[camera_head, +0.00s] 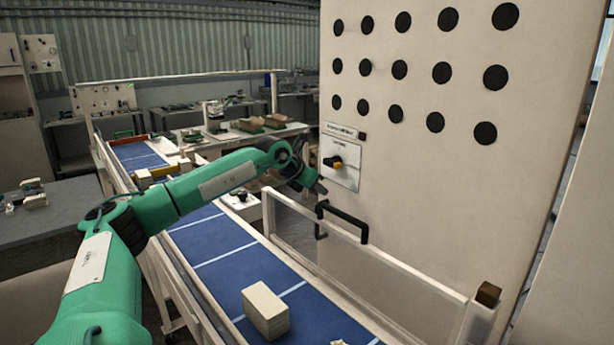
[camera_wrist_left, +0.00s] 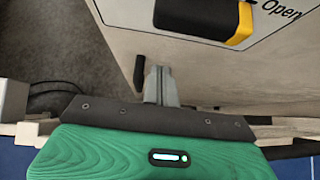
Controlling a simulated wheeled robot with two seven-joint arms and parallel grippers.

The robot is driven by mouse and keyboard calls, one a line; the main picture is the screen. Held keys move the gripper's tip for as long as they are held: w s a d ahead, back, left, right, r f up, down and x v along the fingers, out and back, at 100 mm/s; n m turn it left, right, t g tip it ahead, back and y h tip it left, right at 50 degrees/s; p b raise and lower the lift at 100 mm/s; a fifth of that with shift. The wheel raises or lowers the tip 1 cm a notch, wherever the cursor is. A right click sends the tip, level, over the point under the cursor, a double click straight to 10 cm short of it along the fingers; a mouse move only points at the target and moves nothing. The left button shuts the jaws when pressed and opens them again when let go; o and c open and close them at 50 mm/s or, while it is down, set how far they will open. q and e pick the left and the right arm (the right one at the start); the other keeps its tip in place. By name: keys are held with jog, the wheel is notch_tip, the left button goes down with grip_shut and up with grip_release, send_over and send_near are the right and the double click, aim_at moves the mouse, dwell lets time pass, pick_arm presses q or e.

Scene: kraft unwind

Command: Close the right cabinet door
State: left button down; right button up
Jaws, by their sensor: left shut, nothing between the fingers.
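The cabinet door is a large beige panel (camera_head: 430,180) with rows of black round holes or discs, on the right of the head view. It carries a switch plate with a black and yellow knob (camera_head: 335,162), and a black bar handle (camera_head: 343,222) shows lower down. In the left wrist view the knob (camera_wrist_left: 205,20) is near the top, beside the word "Open". My left gripper (camera_head: 320,187) is at the panel's left edge, just below and left of the knob. Its fingers (camera_wrist_left: 160,85) are together and empty; contact with the panel cannot be told. My right gripper is out of view.
A blue conveyor (camera_head: 215,243) with pale side rails runs below my left arm. A cream block (camera_head: 265,310) lies on it. A pale rail with a clear guard (camera_head: 375,265) stands in front of the panel's lower part. Workbenches stand at the back.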

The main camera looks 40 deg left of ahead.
pick_arm(q)
jog(key=shift+w+d+r+p, duration=0.1)
jog(key=shift+w+r+p, duration=0.1)
jog(key=shift+w, duration=0.3)
jog(key=shift+w+d+r+p, duration=0.1)
jog(key=shift+w+p, duration=0.05)
jog(key=shift+w, duration=0.3)
jog(key=shift+w+f, duration=0.15)
jog(key=shift+w, duration=0.2)
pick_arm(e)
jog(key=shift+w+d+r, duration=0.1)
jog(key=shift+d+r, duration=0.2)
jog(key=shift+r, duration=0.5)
pick_arm(q)
jog(key=shift+w, duration=0.1)
